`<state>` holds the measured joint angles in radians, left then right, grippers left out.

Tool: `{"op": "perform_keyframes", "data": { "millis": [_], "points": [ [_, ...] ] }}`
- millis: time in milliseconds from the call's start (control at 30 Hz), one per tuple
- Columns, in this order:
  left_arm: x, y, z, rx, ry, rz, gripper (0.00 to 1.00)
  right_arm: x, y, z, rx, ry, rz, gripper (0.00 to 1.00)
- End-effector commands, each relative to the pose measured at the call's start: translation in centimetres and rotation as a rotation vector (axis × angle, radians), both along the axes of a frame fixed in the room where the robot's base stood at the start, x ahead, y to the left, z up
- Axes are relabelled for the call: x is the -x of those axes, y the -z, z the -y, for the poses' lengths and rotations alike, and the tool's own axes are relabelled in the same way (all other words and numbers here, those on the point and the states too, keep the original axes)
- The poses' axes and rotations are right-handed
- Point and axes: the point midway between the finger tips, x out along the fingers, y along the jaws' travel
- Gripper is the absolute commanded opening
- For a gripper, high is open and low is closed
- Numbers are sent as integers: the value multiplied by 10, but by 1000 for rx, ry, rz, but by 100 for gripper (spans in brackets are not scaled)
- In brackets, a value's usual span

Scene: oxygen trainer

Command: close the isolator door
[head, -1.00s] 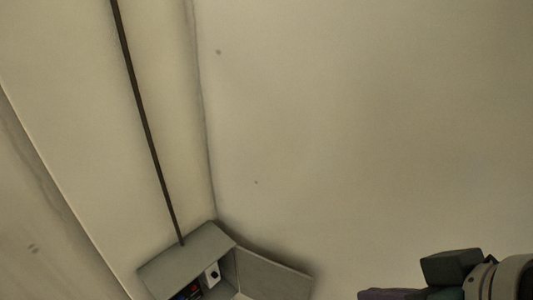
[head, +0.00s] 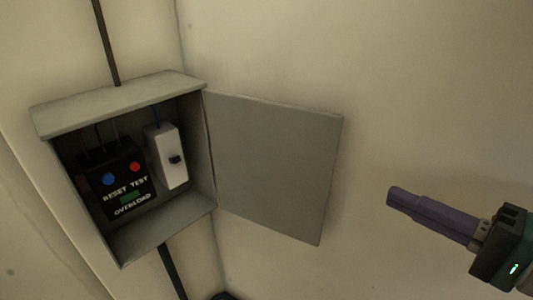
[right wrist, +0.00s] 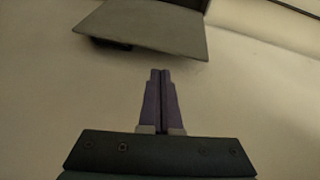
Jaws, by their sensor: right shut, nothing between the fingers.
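The isolator box (head: 120,98) is a grey metal case on the wall at the left of the head view. Its door (head: 275,165) is a flat grey panel, hinged on the box's right side and standing wide open to the right. In the right wrist view the grey panel (right wrist: 150,25) shows at the top, ahead of the fingers. My right gripper (head: 392,197) has purple fingers, shut and empty, pointing left. It is to the right of the door, apart from it in the head view. The fingers also show in the right wrist view (right wrist: 161,75). My left gripper is not in view.
Inside the box are a black overload unit (head: 122,185) with blue and red buttons and a white switch block (head: 167,155). A dark conduit (head: 107,40) enters from above and another cable (head: 173,270) leaves below. Bare wall surrounds the door.

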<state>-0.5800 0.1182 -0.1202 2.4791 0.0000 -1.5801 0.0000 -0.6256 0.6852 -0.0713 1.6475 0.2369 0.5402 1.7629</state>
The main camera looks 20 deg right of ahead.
Motion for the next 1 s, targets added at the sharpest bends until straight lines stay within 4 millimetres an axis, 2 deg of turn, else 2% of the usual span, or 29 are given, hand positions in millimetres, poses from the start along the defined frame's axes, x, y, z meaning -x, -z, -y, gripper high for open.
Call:
{"op": "perform_keyframes", "data": {
  "millis": [33, 133, 267, 367, 800, 1000],
  "points": [
    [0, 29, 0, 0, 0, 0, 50, 1, 24, 5, -36, -7, 15, 0],
    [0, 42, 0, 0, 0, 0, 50, 4, 30, 10, -99, -20, 38, 0],
    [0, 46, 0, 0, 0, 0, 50, 3, 28, 12, -136, -28, 55, 0],
    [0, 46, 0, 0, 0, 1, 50, -4, 26, 9, -141, -29, 57, 0],
    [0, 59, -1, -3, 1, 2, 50, -74, 26, -17, -139, -29, 59, 0],
    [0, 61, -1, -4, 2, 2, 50, -88, 26, -22, -138, -29, 55, 0]
  ]
}}
